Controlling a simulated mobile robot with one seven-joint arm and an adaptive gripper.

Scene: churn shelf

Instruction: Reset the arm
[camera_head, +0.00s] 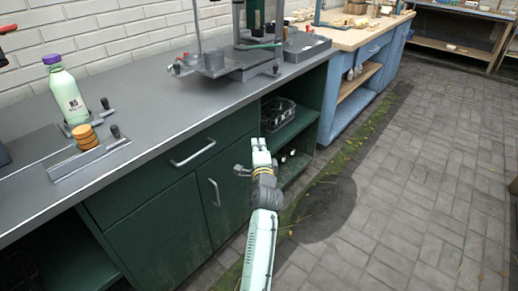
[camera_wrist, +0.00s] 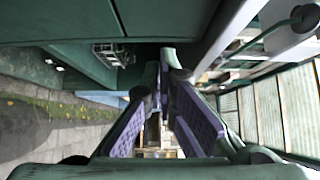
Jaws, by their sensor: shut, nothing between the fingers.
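My arm (camera_head: 262,225) reaches up from the bottom of the head view. It stands in front of the green cabinet (camera_head: 160,220). My gripper (camera_head: 260,150) is at its end, a little below the counter's front edge in the picture, and holds nothing. In the wrist view my gripper (camera_wrist: 166,62) shows two fingers with purple pads that come together at the tips. Nothing shows between them.
A grey counter (camera_head: 150,125) bears a green bottle with a purple cap (camera_head: 67,92), orange-brown discs (camera_head: 86,137) and a metal stand (camera_head: 240,60). An open shelf holds a dark basket (camera_head: 278,115). The paved floor (camera_head: 420,160) to the right is clear.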

